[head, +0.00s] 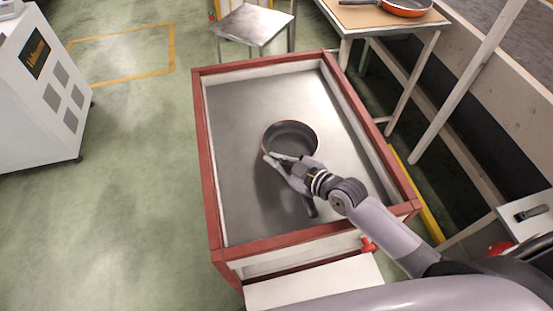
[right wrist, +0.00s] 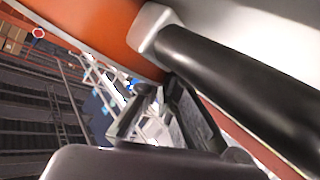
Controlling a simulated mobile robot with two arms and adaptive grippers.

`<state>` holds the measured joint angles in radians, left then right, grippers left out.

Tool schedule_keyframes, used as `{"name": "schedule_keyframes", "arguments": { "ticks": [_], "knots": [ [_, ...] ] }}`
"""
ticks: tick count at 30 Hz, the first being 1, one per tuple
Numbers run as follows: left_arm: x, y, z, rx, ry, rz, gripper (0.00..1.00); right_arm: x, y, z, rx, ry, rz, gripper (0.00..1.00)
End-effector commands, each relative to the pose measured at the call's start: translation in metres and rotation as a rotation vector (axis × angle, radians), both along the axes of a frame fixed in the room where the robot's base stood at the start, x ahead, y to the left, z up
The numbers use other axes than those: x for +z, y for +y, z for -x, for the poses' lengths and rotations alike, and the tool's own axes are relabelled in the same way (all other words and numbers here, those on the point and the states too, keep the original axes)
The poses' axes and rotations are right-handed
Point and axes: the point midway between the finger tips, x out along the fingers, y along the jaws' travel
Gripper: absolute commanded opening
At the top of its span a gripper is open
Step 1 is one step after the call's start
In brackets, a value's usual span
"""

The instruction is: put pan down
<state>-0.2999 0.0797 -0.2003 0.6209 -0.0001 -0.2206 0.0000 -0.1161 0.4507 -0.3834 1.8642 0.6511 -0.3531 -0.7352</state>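The pan (head: 290,135) is dark inside and stands in the red-framed metal-floored bin, near its middle. Its black handle (right wrist: 240,85) and orange outer side (right wrist: 110,28) fill the upper part of the right wrist view. In the head view the handle's dark end shows below my right arm. My right gripper (head: 272,159) is over the near-left side of the pan; its fingers (right wrist: 158,118) look apart, beside the handle, with background visible between them. The hand hides part of the pan and handle, and I cannot tell whether it touches them. My left gripper is not in view.
The bin has a raised red rim (head: 204,150) with bare metal floor around the pan. An orange pan (head: 405,6) lies on a table at the upper right. A small metal table (head: 252,25) stands behind the bin, and a white machine (head: 40,85) at the left.

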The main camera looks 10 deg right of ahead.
Motion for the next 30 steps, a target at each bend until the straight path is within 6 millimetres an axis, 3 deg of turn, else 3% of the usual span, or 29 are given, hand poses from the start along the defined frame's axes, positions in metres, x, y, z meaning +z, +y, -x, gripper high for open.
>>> {"name": "schedule_keyframes", "arguments": {
  "ticks": [12, 22, 30],
  "knots": [
    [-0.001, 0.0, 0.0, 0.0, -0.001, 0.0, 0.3, -0.002, 0.0, 0.0, 0.0, 0.0, 0.0, 0.25],
    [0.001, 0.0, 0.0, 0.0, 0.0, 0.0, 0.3, 0.002, -0.001, 0.002, 0.0, 0.001, 0.001, 0.25],
    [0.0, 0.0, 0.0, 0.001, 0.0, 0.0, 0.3, 0.014, -0.023, 0.036, 0.002, 0.002, 0.004, 0.25]
  ]
}}
